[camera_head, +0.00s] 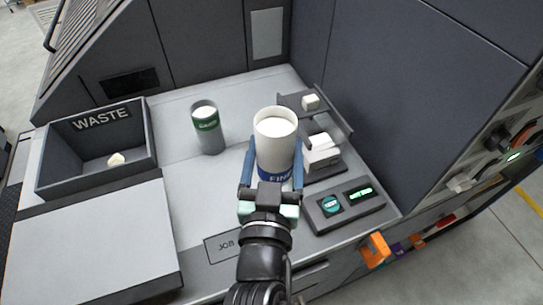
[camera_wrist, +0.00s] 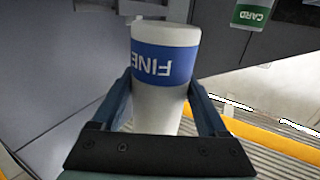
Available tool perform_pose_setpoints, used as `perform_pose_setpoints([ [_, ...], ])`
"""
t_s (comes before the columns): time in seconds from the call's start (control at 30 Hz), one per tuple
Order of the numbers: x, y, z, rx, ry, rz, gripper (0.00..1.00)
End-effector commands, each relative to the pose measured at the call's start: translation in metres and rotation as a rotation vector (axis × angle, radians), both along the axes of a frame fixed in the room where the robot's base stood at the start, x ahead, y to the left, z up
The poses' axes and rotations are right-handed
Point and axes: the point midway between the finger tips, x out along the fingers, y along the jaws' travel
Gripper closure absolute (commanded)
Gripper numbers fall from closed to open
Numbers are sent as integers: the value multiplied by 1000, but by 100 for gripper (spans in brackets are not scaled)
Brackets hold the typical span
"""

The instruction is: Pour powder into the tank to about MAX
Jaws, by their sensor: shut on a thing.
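A white cup with a blue FINE band (camera_head: 275,143) is full of white powder nearly to its rim. My gripper (camera_head: 272,165) is shut around it, one finger on each side. The cup stands upright in the head view, in front of the small machine at right. In the wrist view the cup (camera_wrist: 165,64) fills the space between the fingers of my gripper (camera_wrist: 160,88), and its lettering is upside down. Its height above the counter is hard to tell. No tank or MAX mark can be made out with certainty.
A grey cup with a green label (camera_head: 207,130) holds white material and stands left of my gripper. A WASTE bin (camera_head: 150,165) with a pale lump lies further left. A small machine with white blocks (camera_head: 321,157) and a button panel (camera_head: 344,205) are at right. Dark walls close the back.

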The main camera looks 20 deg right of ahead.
Motion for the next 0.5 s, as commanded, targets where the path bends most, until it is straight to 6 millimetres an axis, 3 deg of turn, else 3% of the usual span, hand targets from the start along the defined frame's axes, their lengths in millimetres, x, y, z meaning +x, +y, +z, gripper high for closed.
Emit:
perform_pose_setpoints([
  [0.03, 5, -3, 10, -1, -2, -1, 87],
  [0.23, 22, -12, 24, -2, -1, 0, 87],
  [0.5, 50, -28, 11, -2, -2, -1, 87],
])
